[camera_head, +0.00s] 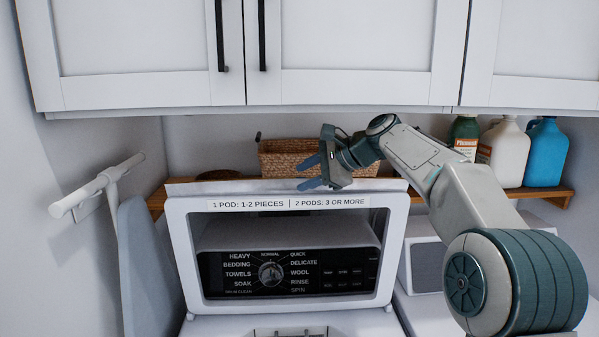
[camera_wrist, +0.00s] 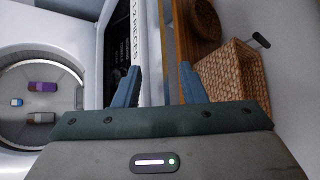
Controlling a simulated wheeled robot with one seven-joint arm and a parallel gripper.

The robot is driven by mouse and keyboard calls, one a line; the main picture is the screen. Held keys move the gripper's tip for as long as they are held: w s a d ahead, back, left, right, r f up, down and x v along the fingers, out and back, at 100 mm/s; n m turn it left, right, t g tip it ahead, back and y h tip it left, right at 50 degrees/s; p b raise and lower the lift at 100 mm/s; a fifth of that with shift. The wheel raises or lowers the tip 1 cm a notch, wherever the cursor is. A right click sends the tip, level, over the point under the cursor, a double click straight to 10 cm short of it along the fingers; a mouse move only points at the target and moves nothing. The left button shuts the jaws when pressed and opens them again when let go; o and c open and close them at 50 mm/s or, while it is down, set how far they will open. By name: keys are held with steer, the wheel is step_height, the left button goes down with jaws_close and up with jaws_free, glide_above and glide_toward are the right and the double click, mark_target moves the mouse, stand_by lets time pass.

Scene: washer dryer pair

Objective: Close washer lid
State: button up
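The washer lid (camera_head: 177,255) stands raised at the washer, a white frame with a clear window through which the black control panel (camera_head: 300,273) shows. A label strip runs along its top edge. My gripper (camera_head: 310,172) is at the lid's top edge, right of its middle, with blue fingers spread apart. In the wrist view the open fingers (camera_wrist: 160,85) show with the lid's labelled edge (camera_wrist: 136,20) close to the left finger; I cannot tell whether they touch. The open washer drum (camera_wrist: 40,95) shows at the left with several small items inside.
A wooden shelf (camera_head: 157,200) behind the lid holds a wicker basket (camera_head: 285,158) and several detergent bottles (camera_head: 505,150). White cabinets (camera_head: 350,50) hang above. An ironing board (camera_head: 145,265) stands at the left. A second white appliance (camera_head: 425,265) is at the right.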

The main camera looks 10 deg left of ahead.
steer(key=shift+x, duration=1.4)
jaws_close()
steer(key=shift+f, duration=0.1)
steer(key=shift+s+d, duration=0.1)
